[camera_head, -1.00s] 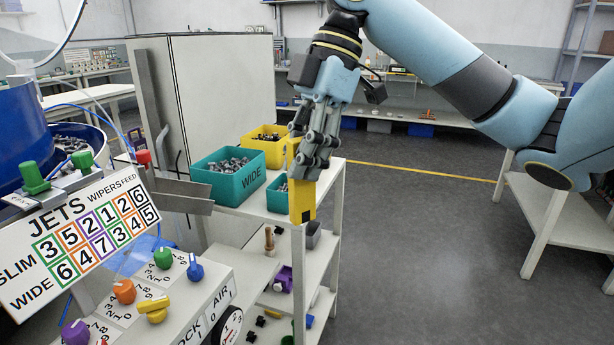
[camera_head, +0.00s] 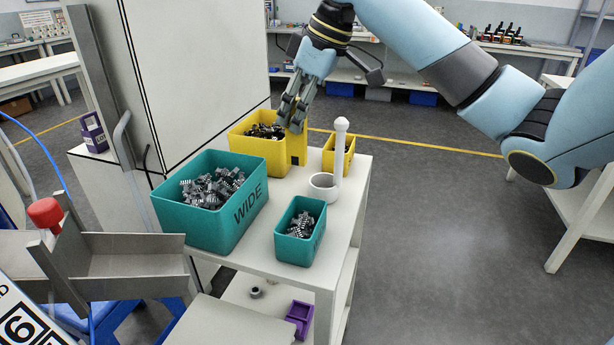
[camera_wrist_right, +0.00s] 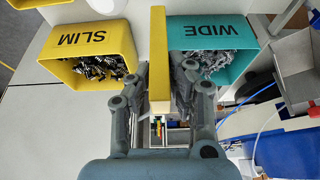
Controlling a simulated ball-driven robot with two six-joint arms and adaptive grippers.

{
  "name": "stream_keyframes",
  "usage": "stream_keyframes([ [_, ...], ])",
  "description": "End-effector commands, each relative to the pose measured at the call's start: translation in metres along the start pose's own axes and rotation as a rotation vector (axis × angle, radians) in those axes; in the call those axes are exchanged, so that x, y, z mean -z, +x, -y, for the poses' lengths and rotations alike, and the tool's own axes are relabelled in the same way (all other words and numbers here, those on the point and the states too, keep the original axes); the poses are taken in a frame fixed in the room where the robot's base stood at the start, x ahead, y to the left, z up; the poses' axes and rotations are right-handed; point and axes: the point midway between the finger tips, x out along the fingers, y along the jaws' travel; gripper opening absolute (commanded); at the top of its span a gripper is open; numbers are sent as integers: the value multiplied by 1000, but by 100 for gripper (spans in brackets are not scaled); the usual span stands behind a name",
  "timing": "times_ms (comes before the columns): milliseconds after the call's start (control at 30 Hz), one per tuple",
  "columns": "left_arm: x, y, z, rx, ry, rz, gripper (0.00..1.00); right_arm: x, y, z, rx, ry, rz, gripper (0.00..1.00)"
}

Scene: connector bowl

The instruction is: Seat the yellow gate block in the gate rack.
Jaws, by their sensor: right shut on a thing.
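My right gripper (camera_head: 292,118) is shut on the yellow gate block (camera_head: 298,148). In the head view the block hangs below the fingers, at the right side of the large yellow bin; I cannot tell whether they touch. In the right wrist view the block (camera_wrist_right: 159,60) is a long upright yellow bar between the two fingers (camera_wrist_right: 158,90), with the SLIM bin on its left and the WIDE bin on its right. I cannot make out the gate rack in either view. My left gripper is not in view.
On the white shelf top stand a large yellow bin (camera_head: 251,150) and a large teal WIDE bin (camera_head: 240,210), both holding connectors. A small teal bin (camera_head: 300,232), small yellow bin (camera_head: 345,160), white cup (camera_head: 320,190) and white post (camera_head: 340,145) stand close by. Floor to the right is open.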

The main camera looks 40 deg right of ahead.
Motion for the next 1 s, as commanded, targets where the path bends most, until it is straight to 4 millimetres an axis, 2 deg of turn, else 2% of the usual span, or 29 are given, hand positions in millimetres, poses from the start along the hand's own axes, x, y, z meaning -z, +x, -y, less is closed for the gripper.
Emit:
stream_keyframes([
  [100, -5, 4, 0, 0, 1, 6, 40, -10, 22, 1, 4, 0, 3, 0],
  [233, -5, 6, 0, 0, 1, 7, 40, -16, 37, 1, 3, -1, 2, 0],
  [500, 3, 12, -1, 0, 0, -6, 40, -32, 75, 1, 5, -3, 3, 0],
  [900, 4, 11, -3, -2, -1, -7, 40, -35, 82, 1, 3, -5, 2, 0],
  [933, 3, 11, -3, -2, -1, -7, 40, -35, 82, 0, 2, -6, 1, 20],
  [1000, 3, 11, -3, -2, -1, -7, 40, -35, 82, 0, 2, -6, 1, 29],
])
